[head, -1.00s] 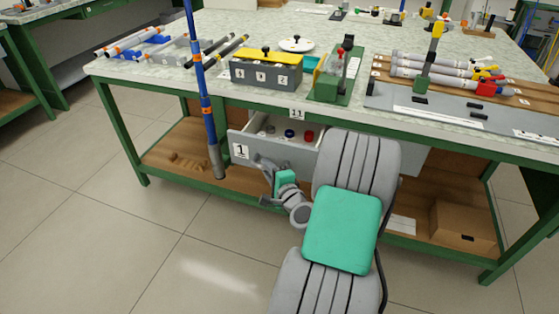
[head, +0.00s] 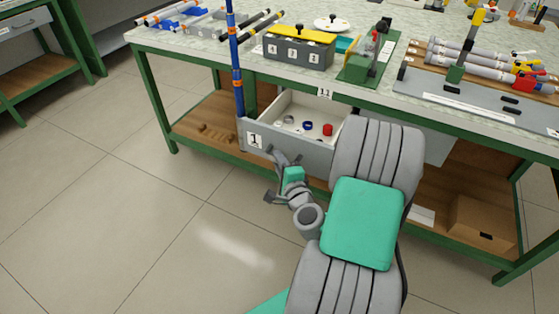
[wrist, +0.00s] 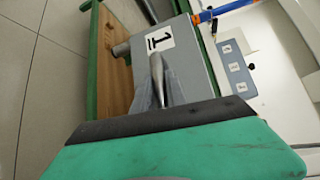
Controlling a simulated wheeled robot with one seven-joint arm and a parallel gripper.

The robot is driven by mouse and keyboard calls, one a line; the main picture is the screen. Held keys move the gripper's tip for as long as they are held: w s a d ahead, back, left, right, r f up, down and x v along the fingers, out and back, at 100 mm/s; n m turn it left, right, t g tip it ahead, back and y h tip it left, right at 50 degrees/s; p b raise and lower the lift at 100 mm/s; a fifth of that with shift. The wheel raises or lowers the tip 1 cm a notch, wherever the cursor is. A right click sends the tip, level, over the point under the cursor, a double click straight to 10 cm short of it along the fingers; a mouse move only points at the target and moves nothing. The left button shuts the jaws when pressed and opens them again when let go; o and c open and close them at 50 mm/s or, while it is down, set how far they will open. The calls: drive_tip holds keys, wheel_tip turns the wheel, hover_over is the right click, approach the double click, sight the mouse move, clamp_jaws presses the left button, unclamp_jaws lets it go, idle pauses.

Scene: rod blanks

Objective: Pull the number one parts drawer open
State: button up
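The number one parts drawer (head: 295,150) is a grey box under the workbench top, marked "1" on its front. It stands partly pulled out, with several small parts, among them a red one and a blue one, on its pale floor. My gripper (head: 273,178) is close in front of and below the middle of the drawer front. In the wrist view the drawer front (wrist: 193,62) shows beyond the green wrist pad, with a grey finger (wrist: 158,82) pointing at it.
A blue pole (head: 236,65) with orange bands stands left of the drawer. The workbench top (head: 210,42) carries a grey box with a yellow lid (head: 298,48) and rod fixtures. A cardboard box (head: 484,226) sits on the lower shelf. The floor at left is clear.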

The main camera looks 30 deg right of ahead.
drive_tip(key=o, duration=0.4)
drive_tip(key=v, duration=0.7)
drive_tip(key=shift+s, duration=0.35)
